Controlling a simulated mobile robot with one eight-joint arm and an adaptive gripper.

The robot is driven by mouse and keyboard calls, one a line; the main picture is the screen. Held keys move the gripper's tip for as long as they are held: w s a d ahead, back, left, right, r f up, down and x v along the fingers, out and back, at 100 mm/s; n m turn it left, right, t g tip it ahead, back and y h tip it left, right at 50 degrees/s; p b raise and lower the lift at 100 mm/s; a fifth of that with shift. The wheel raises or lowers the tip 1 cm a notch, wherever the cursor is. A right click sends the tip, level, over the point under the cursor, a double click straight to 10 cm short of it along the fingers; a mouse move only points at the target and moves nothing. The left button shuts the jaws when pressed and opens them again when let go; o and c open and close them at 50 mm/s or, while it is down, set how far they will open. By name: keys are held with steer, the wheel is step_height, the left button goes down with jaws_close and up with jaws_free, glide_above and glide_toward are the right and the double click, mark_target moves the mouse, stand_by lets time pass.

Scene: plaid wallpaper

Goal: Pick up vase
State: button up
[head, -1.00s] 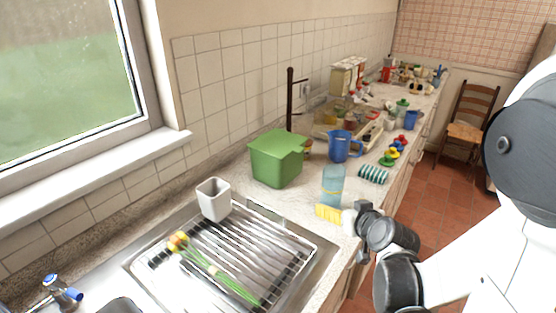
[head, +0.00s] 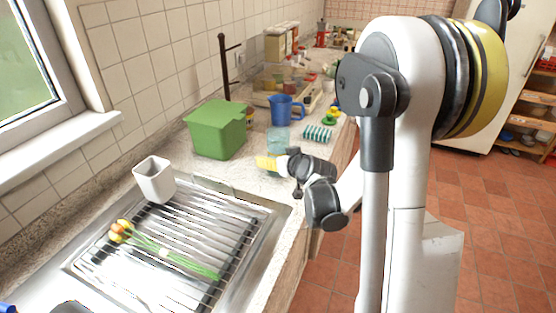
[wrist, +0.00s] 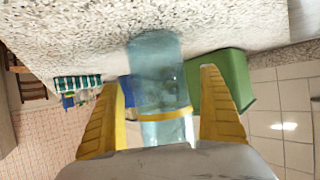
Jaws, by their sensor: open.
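The vase is a translucent blue glass vessel (head: 278,139), upright on the counter beyond the sink. My gripper (head: 268,163) has yellow fingers and is open at the near side of the vase, low in the head view. In the wrist view the vase (wrist: 155,65) lies between the two spread fingers of my gripper (wrist: 160,80), with space visible on both sides. A yellow band crosses the vase there. I cannot tell whether any part of my gripper touches the glass.
A green box (head: 216,128) stands left of the vase, with a blue jug (head: 284,109) behind it. A striped green-white item (head: 318,133) lies to the right. Clutter fills the far counter.

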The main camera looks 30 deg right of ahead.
steer(key=c, duration=1.6)
steer(key=shift+o, duration=0.2)
steer(key=shift+r, duration=0.1)
